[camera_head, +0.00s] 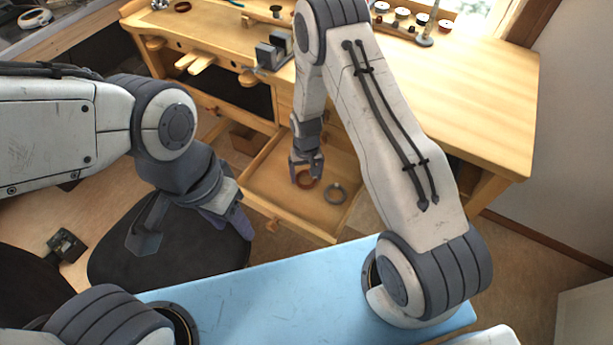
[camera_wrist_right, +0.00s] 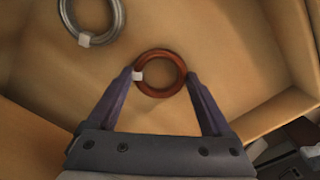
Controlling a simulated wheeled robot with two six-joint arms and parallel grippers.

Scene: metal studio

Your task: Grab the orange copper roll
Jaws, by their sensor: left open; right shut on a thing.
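The orange copper roll (camera_wrist_right: 178,84) is a reddish-brown ring with a small pale tag on its left side. It is inside the open wooden drawer, and it also shows in the head view (camera_head: 305,181). My right gripper (camera_wrist_right: 160,80) is shut on the roll, with one finger at each side of the ring. In the head view my right gripper (camera_head: 306,172) reaches down into the drawer and hides part of the roll. My left gripper (camera_head: 240,222) is open and empty, outside the drawer, in front of the dark stool seat.
The wooden workbench (camera_head: 470,110) stands above and behind the drawer. A dark stool seat (camera_head: 180,262) is at the left.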

